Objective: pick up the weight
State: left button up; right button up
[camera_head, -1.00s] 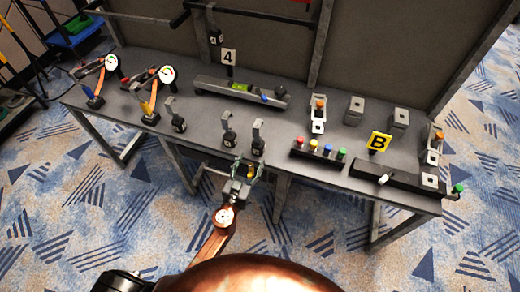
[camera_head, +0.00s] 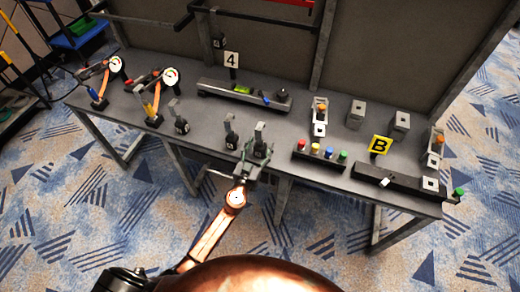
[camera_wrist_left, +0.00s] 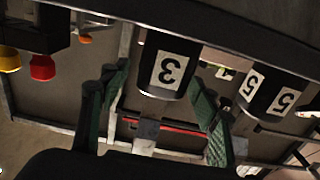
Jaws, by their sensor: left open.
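Several dark weights with grey upright tops and white number labels stand along the front of the table. The rightmost weight (camera_head: 260,149) is at the table's front edge. My left gripper (camera_head: 252,162) is open right in front of it, with its fingertips close to the weight's lower part. In the left wrist view, the weight labelled 3 (camera_wrist_left: 165,65) shows between the two green-padded fingers of the gripper (camera_wrist_left: 160,85), with gaps at the sides. My right gripper is not in view.
Close left of the rightmost weight stands another weight (camera_head: 231,137), and farther left one more (camera_head: 181,126). A strip with coloured knobs (camera_head: 320,158) lies close to the right. A long grey bar (camera_head: 215,90) lies behind, and a board rises at the back.

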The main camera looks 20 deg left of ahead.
pick_arm(q)
jog(key=shift+c, duration=0.7)
grip_shut()
jog(key=shift+r, duration=0.15)
